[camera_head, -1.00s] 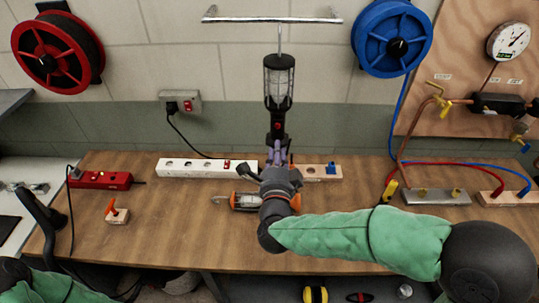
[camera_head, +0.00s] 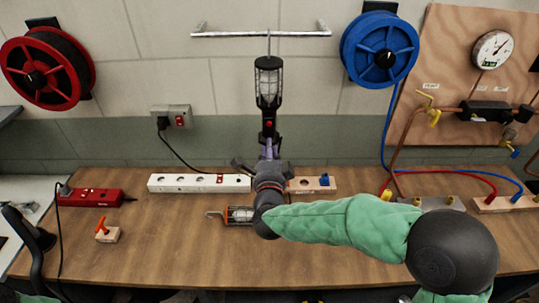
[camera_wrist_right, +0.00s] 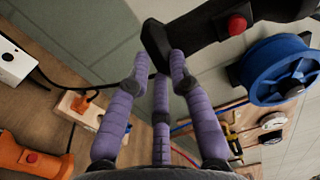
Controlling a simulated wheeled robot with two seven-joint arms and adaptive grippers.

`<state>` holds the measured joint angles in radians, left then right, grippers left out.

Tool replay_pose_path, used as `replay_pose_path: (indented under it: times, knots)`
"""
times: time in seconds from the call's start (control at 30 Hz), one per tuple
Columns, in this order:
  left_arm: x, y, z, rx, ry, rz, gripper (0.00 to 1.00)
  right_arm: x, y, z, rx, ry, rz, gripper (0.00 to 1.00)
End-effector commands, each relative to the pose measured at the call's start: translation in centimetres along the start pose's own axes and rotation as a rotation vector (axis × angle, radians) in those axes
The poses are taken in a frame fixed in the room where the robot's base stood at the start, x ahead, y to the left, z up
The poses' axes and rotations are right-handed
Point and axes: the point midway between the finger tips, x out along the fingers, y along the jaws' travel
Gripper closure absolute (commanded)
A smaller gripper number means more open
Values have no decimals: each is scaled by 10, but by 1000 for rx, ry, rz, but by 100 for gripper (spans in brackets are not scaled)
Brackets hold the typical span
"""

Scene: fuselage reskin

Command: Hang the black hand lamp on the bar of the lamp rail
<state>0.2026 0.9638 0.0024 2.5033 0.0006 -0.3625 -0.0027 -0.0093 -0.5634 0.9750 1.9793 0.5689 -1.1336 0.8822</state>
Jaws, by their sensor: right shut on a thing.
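The black hand lamp (camera_head: 268,88) is upright, its caged head above its handle and a thin wire hook at its top. My right gripper (camera_head: 268,150) is shut on the lower end of the handle. In the right wrist view the purple fingers (camera_wrist_right: 160,75) are at the black handle (camera_wrist_right: 205,32), which has a red button. The lamp rail's bar (camera_head: 225,34) runs horizontally on the wall above the lamp. The hook's top overlaps the bar in the head view; I cannot tell whether it is over, in front of or touching it. My left gripper is not in view.
A second, orange-ended lamp (camera_head: 240,215) lies on the wooden bench (camera_head: 160,240). A red reel (camera_head: 45,70) and a blue reel (camera_head: 383,50) flank the rail.

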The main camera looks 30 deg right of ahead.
Motion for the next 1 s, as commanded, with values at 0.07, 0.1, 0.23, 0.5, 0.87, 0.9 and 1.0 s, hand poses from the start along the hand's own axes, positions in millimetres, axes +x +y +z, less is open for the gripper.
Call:
replay_pose_path:
  times: [0.07, 0.1, 0.23, 0.5, 0.87, 0.9, 1.0]
  knots:
    - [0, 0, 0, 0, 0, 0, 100, 6, -2, -1, 1, 2, -4, 100]
    - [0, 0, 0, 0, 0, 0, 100, 9, -1, -1, 1, 3, -4, 100]
    - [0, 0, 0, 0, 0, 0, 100, 17, -1, -1, 1, 2, -3, 100]
    - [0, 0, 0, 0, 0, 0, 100, 35, -1, -1, 1, 2, -4, 100]
    - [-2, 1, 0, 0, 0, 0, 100, 58, 0, -1, 1, 2, -4, 100]
    - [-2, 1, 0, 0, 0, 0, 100, 61, -1, -1, 1, 2, -4, 100]
    - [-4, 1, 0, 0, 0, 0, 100, 67, 0, -1, 0, 2, -4, 100]
